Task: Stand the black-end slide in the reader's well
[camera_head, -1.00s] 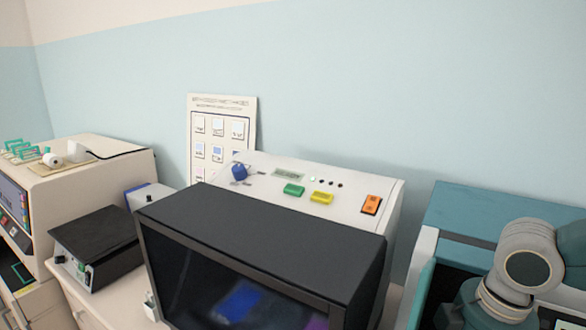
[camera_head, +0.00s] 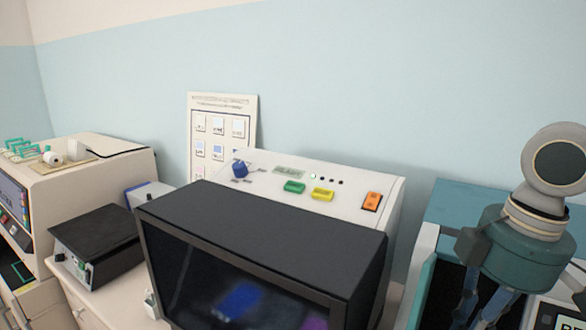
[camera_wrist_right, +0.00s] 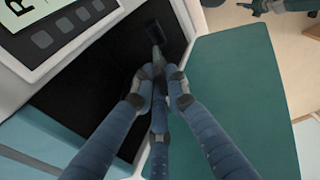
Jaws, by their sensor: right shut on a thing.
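My right gripper (camera_wrist_right: 160,82) has its blue fingers closed together on a small thin piece (camera_wrist_right: 156,58), which I take to be the black-end slide. The fingers mostly hide it, and a dark square shape (camera_wrist_right: 172,38) shows just beyond the tips. In the head view, my right gripper (camera_head: 484,306) points down over the dark bay of the teal and white reader (camera_head: 470,205); its tips are cut off by the frame. In the wrist view the reader's black bay (camera_wrist_right: 85,100) lies below the fingers. I cannot make out the well or whether the slide touches it.
The reader's display panel (camera_wrist_right: 50,30) is at upper left in the wrist view, and a teal surface (camera_wrist_right: 240,100) lies on the right. A black-topped cabinet (camera_head: 265,235) with a dark window stands left of the reader, before a white control box (camera_head: 340,180).

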